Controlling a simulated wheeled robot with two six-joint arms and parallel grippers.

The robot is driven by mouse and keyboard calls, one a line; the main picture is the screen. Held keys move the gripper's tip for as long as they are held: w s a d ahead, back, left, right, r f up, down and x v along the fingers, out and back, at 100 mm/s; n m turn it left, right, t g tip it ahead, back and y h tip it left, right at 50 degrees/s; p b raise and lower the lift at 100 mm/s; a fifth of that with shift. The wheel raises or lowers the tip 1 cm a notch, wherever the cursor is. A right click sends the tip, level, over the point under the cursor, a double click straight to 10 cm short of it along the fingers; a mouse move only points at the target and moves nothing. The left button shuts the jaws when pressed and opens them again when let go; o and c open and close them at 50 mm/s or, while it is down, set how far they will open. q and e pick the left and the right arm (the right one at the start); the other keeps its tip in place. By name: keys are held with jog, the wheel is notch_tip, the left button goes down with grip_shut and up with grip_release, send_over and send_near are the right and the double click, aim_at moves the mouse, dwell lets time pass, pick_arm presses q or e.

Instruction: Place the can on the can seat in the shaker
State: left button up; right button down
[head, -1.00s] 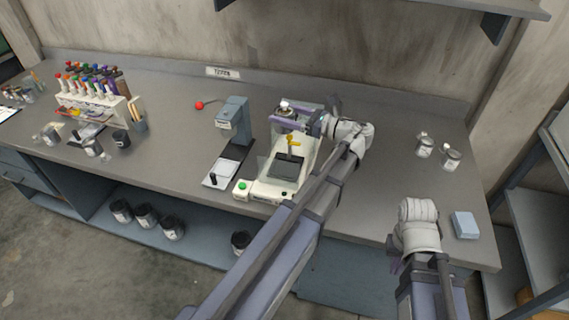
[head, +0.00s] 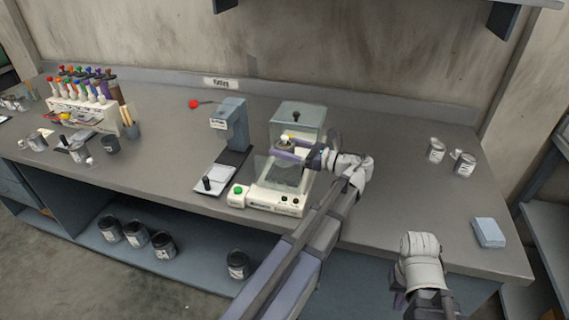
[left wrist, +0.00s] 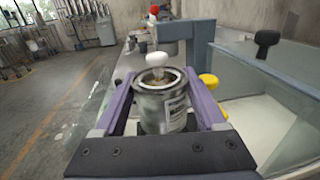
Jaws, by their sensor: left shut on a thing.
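My left gripper (head: 286,152) is shut on a metal can with a pale label, which shows upright between the purple fingers in the left wrist view (left wrist: 163,108). A white knob stands at the can's top. The gripper holds the can over the front part of the shaker (head: 274,202), a cream base with a green button and a raised clear hood (head: 302,113). A yellow part of the shaker (left wrist: 208,81) shows just right of the can. The can seat is hidden, and I cannot tell whether the can touches it. My right gripper (head: 400,300) is low at the right; its fingers are unclear.
A blue-grey stand (head: 232,125) with a pale plate is just left of the shaker. Two cans (head: 436,151) and a blue block (head: 488,232) are on the right of the bench (head: 390,215). Dark cans sit on the lower shelf.

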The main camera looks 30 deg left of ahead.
pick_arm(q)
notch_tip(320, 180, down, 5)
jog(key=b, duration=0.4)
jog(key=shift+r, duration=0.3)
jog(key=o, duration=1.2)
jog(key=shift+o, duration=0.2)
jog(key=shift+r, duration=0.1)
jog(key=w+d, duration=0.1)
jog(key=d, duration=1.1)
